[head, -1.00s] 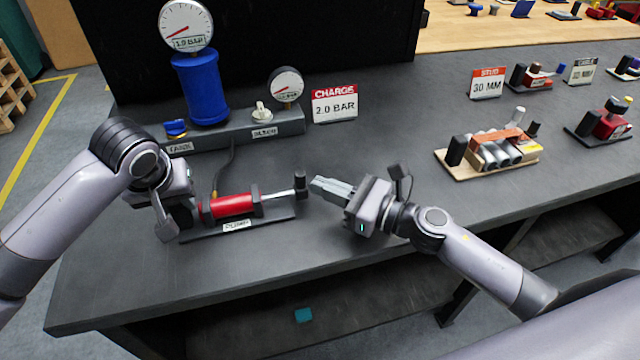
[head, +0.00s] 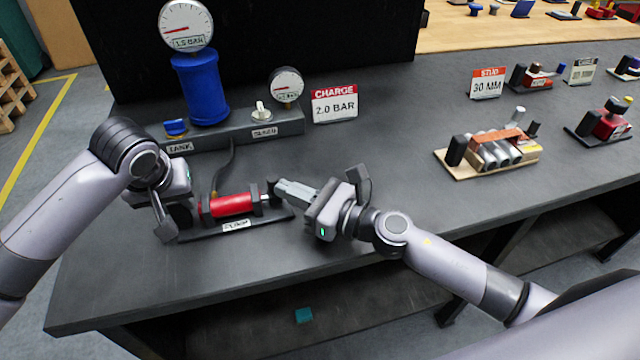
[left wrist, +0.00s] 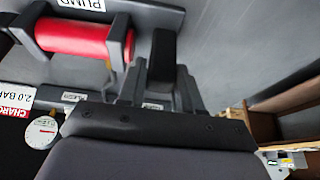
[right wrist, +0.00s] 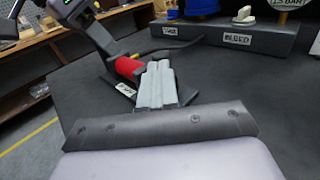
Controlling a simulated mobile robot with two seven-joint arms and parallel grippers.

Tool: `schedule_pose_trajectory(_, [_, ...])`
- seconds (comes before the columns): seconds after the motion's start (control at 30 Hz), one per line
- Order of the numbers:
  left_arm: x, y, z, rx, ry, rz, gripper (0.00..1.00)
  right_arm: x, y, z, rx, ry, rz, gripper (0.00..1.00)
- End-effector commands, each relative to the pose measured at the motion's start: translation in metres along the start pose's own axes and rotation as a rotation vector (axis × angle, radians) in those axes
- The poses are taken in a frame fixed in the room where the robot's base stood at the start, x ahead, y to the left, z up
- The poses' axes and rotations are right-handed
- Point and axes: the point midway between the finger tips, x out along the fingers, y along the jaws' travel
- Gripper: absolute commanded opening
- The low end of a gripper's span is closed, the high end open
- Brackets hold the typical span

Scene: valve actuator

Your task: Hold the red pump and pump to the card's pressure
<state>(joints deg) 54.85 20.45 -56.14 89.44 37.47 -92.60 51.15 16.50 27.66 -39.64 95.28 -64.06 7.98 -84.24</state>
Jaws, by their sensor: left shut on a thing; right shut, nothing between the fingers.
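The red pump (head: 233,204) lies on its dark base on the bench, with its plunger pushed in and the dark plunger knob (head: 270,187) close to the pump's end. My left gripper (head: 192,210) is shut on the black grip block (left wrist: 162,55) at the pump's left end. My right gripper (head: 278,187) is shut and empty, its tips against or very near the knob; exact contact is hidden. The blue tank (head: 201,88) carries a gauge (head: 186,26) labelled about 1.5 BAR. The red and white card (head: 335,103) reads CHARGE 2.0 BAR.
Behind the pump, a grey manifold (head: 232,128) holds a blue tank valve (head: 175,127), a pale bleed knob (head: 260,110) and a smaller gauge (head: 286,85). A hose runs to the pump. Other fixtures (head: 490,148) stand to the right; the bench between is clear.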

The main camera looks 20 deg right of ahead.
Motion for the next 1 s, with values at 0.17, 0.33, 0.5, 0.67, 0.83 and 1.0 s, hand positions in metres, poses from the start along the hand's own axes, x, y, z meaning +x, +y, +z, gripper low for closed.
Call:
schedule_pose_trajectory(0.17, [0.0, 0.003, 0.002, 0.008, -0.002, 0.006, 0.0, 0.004, 0.005, 0.001, -0.001, -0.002, 0.004, 0.0])
schedule_pose_trajectory(0.33, [0.0, 0.004, 0.002, 0.011, -0.002, 0.009, 0.0, 0.004, 0.006, 0.001, 0.0, -0.002, 0.006, 0.0])
schedule_pose_trajectory(0.5, [0.0, 0.005, 0.002, 0.013, -0.003, 0.012, 0.0, 0.001, 0.006, 0.001, 0.001, -0.002, 0.007, 0.0])
schedule_pose_trajectory(0.67, [0.0, 0.005, 0.002, 0.01, -0.003, 0.011, 0.0, -0.015, 0.005, -0.001, 0.001, 0.001, 0.004, 0.0])
schedule_pose_trajectory(0.83, [0.0, 0.003, 0.002, 0.006, -0.003, 0.008, 0.0, -0.042, 0.004, -0.001, 0.0, 0.001, 0.0, 0.0])
schedule_pose_trajectory(1.0, [0.0, 0.002, 0.001, 0.003, -0.003, 0.005, 0.0, -0.068, 0.004, -0.001, 0.0, 0.002, -0.001, 0.0])
